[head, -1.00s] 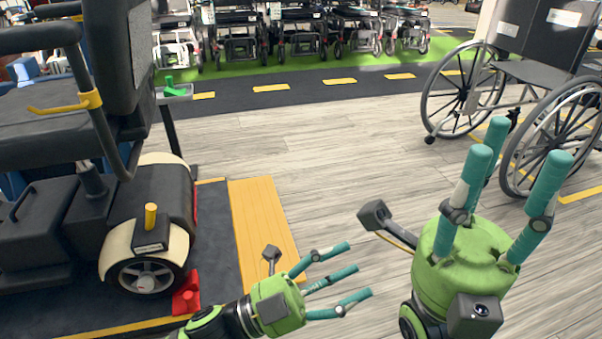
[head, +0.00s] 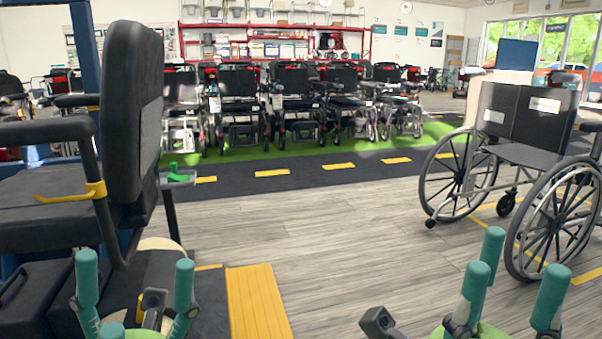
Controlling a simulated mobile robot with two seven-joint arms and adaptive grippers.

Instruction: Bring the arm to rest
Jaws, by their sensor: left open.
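My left gripper (head: 136,285) is at the bottom left, in front of the mobility scooter (head: 135,120). Its teal fingers point up and stand apart, with nothing between them. My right gripper (head: 512,275) is at the bottom right, below the wheelchair (head: 530,130) in the picture. Its teal fingers also point up, spread and empty. The palms of both grippers are mostly cut off by the lower edge, and most of both arms is out of view.
A small tray (head: 180,179) on a post holds a green item (head: 182,171). A yellow ramp strip (head: 258,302) lies beside the scooter. The wooden floor (head: 350,235) between scooter and wheelchair is clear.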

